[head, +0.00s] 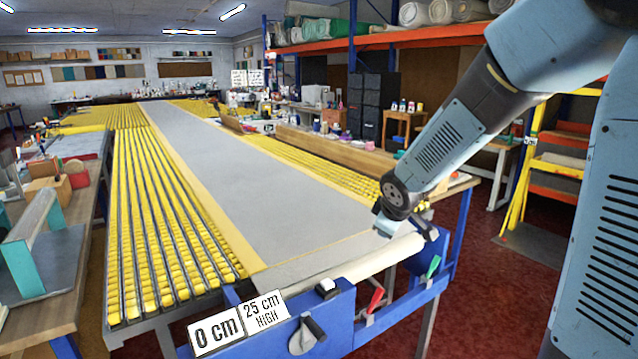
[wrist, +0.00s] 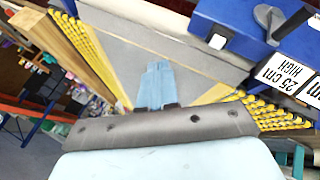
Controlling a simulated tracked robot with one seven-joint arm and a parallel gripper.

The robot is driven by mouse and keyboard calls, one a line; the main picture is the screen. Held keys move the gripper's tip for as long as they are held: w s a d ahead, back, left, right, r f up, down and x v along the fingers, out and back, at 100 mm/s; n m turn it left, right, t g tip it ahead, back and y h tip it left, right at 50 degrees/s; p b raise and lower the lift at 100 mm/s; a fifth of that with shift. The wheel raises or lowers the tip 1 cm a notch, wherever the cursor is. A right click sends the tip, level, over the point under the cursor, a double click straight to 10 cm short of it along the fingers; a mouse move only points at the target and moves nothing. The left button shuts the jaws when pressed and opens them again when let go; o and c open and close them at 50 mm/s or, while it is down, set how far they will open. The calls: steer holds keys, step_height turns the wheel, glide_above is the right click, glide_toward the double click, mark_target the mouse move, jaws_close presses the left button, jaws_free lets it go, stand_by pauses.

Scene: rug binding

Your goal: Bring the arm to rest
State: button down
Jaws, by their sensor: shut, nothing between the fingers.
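My arm reaches in from the upper right in the head view, bent down over the near right end of the long table. My gripper (head: 388,224) is above or close to the near edge of the grey table surface (head: 240,165); I cannot tell if it touches. In the wrist view, the light blue fingers of my gripper (wrist: 156,80) are together, with nothing held. The grey surface and its yellow strips lie beyond the fingers there.
A blue end frame (head: 335,310) carries red and green levers and a "25 cm HIGH" sign (head: 264,307). Yellow roller rows (head: 165,220) flank the table. A side bench (head: 60,290) stands left. Orange shelving with rolls is behind right. Red floor (head: 480,290) is clear at right.

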steer(key=s+d+r+m, duration=0.2)
steer(key=s+r+m, duration=0.1)
steer(key=s, duration=0.6)
steer(key=s+d+r+m+g, duration=0.1)
steer(key=s+d+r+m, duration=0.2)
steer(key=s, duration=0.5)
steer(key=s+d+r+m, duration=0.2)
steer(key=s+r+m, duration=0.3)
steer(key=s, duration=0.4)
steer(key=shift+s+d+r+g, duration=0.15)
steer(key=shift+s+r+g, duration=0.25)
steer(key=shift+r, duration=0.1)
